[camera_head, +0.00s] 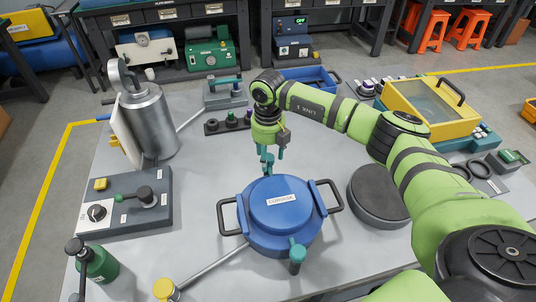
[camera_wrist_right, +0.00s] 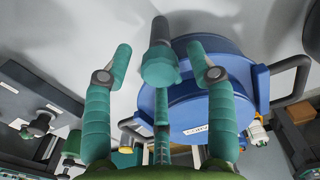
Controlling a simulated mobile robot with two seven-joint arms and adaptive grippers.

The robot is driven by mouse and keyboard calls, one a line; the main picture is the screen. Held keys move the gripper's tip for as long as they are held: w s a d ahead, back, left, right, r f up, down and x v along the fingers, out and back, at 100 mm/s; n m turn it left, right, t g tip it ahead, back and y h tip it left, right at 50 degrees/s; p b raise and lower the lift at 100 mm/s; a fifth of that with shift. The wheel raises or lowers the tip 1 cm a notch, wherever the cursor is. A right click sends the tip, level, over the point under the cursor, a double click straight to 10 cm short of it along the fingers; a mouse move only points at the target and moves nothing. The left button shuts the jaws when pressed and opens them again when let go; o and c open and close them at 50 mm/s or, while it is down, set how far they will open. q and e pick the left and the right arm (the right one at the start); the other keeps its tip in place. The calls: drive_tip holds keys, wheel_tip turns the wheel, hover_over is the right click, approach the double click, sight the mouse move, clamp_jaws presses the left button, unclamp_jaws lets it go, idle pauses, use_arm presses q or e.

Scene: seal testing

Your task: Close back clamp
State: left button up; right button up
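A round blue vessel (camera_head: 283,232) with a blue lid (camera_head: 282,205) and two dark side handles stands on the table. It also shows in the wrist view (camera_wrist_right: 200,105). The teal back clamp (camera_head: 267,167) stands at the vessel's far edge; its thick handle (camera_wrist_right: 160,65) is large in the wrist view. A teal front clamp (camera_head: 297,255) is at the near edge. My right gripper (camera_head: 272,152) is above the back clamp. Its two teal fingers (camera_wrist_right: 162,62) are apart, one on each side of the clamp handle, with visible gaps. My left gripper is out of view.
A black round disc (camera_head: 380,195) lies right of the vessel, under my right arm. A metal canister (camera_head: 150,120) and a grey control box (camera_head: 128,203) stand at left. A yellow case (camera_head: 430,105) is at right. Bare table shows left of the vessel.

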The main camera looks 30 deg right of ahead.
sight(268, 156)
drive_tip(key=shift+r, duration=0.1)
wheel_tip(268, 156, up, 7)
drive_tip(key=p, duration=0.5)
